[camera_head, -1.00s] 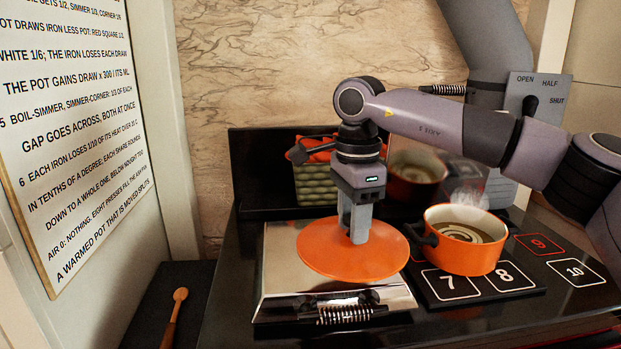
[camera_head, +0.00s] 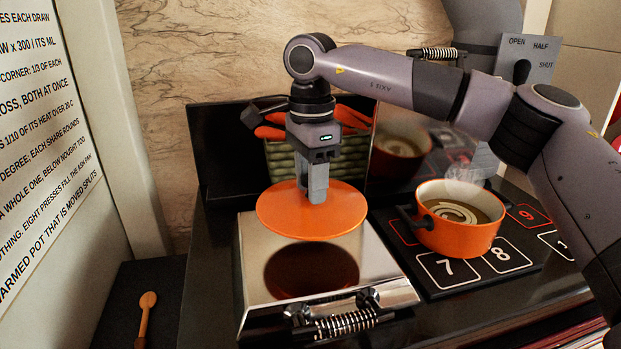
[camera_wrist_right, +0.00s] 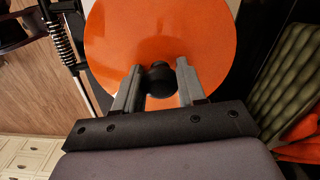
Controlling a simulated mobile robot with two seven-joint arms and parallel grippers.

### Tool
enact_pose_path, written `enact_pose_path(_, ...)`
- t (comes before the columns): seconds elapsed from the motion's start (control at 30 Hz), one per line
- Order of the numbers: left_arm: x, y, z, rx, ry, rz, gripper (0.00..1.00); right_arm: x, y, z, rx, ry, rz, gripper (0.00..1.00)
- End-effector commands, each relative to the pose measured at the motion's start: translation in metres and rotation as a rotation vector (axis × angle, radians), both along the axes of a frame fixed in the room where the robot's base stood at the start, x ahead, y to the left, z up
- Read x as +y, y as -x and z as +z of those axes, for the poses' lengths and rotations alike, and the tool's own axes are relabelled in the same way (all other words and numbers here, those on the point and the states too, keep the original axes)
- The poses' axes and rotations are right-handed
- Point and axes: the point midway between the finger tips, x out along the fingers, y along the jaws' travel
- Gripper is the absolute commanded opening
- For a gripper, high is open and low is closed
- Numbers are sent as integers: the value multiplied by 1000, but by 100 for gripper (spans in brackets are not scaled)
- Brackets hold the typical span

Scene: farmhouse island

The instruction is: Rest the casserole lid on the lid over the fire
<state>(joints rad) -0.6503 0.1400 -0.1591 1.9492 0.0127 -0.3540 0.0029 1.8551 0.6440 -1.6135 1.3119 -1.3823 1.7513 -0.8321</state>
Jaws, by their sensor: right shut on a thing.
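The orange casserole lid (camera_head: 285,215) is a round disc with a black knob (camera_wrist_right: 160,80). My right gripper (camera_head: 314,196) is shut on that knob from above, and the wrist view shows one finger on each side of it (camera_wrist_right: 158,76). The casserole lid hangs level above the rear part of the shiny steel lid over the fire (camera_head: 375,265). Its dark reflection shows below it on the steel, with a gap between. The steel lid is down flat, with a coiled handle (camera_head: 345,323) at its front. My left gripper is not in view.
An orange pot (camera_head: 455,237) with liquid and steam stands right of the steel lid, on the plate with numbered squares. Behind is a green ribbed container (camera_head: 282,160) with orange things in it. A wooden spoon (camera_head: 145,312) lies at the lower left.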

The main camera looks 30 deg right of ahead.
Motion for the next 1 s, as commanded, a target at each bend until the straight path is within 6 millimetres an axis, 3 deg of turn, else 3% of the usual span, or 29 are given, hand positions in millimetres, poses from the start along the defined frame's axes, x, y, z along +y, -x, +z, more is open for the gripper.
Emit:
enact_pose_path(0.13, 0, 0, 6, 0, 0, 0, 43, 0, 0, 2, 1, -1, -1, 0)
enact_pose_path(0.7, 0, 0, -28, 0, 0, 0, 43, 0, 0, -51, 0, -2, -2, 0)
enact_pose_path(1.0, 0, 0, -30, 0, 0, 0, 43, 0, 0, -57, -2, -1, -2, 0)
